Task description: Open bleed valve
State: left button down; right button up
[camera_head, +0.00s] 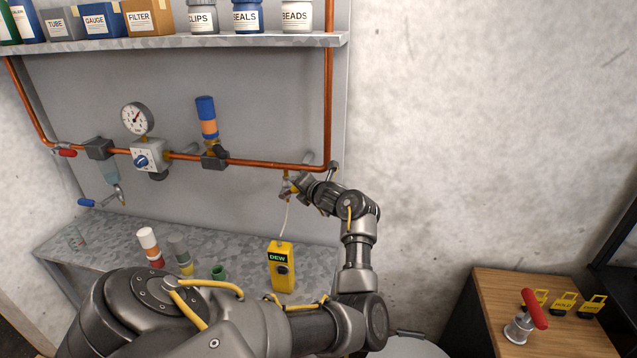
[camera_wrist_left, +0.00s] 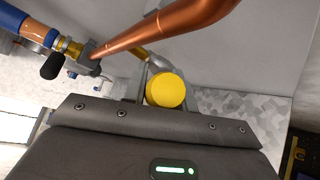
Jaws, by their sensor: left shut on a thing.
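The bleed valve sits at the right end of the copper pipe, with a small yellow knob. In the left wrist view, the round yellow knob (camera_wrist_left: 166,88) is close in front of my gripper, just below the copper pipe. My left gripper (camera_head: 293,188) is shut on the knob and hides most of the valve in the head view. A thin pale tube (camera_head: 285,218) hangs from the valve down to a yellow meter (camera_head: 281,268) marked DEW on the bench. My right gripper is not in view.
The copper pipe (camera_head: 262,164) carries a gauge (camera_head: 137,119), a regulator with a blue dial (camera_head: 146,157) and a blue-orange cylinder (camera_head: 206,117). A shelf (camera_head: 180,42) with boxes and jars is above. A wooden side table (camera_head: 487,283) holds a red-handled part (camera_head: 525,318) and yellow tags.

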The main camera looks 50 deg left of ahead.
aim_at(287, 179)
pick_arm(q)
jog(key=shift+s+a+r+n+h, duration=0.3)
jog(key=shift+r+n+h, duration=0.1)
jog(key=shift+n+h, duration=0.15)
jog(key=shift+s+a+r+n+t+h+b, duration=0.2)
jog(key=shift+a+r+n+t+h+b, duration=0.15)
jog(key=shift+h, duration=0.4)
jog(key=shift+s+a+r+n+t+h, duration=0.2)
jog(key=shift+s+a+n+t+h, duration=0.15)
jog(key=shift+h, duration=0.2)
jog(key=shift+s+a+r+n+t+h, duration=0.2)
jog(key=shift+a+n+t+h, duration=0.1)
jog(key=shift+n+h, duration=0.2)
jog(key=shift+h, duration=0.25)
jog(key=shift+f, duration=0.1)
jog(key=c, duration=1.1)
grip_release()
